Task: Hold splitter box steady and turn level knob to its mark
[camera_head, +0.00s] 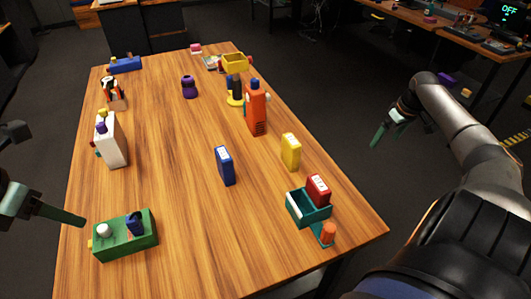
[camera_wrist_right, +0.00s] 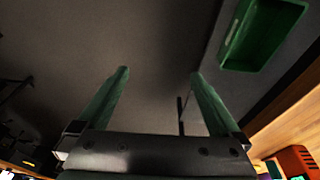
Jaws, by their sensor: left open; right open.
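Which box is the splitter box I cannot tell for sure. A green box (camera_head: 125,238) at the table's near left carries a white ball-like knob (camera_head: 104,230) and a dark blue upright part (camera_head: 135,223). A white box (camera_head: 111,140) with a purple knob stands at the left edge, and an orange box (camera_head: 257,110) with a blue top stands further back. My left gripper (camera_head: 66,215) is open, just left of the green box, apart from it and partly out of frame. My right gripper (camera_head: 388,128) is open and empty beyond the table's right edge; its fingers also show in the right wrist view (camera_wrist_right: 160,74).
A blue block (camera_head: 225,165), a yellow block (camera_head: 291,151) and a teal tray (camera_head: 296,208) with a red block (camera_head: 318,189) stand on the table's right half. A purple object (camera_head: 189,87) stands further back. The table's near middle is clear. A green bin (camera_wrist_right: 232,52) shows in the wrist view.

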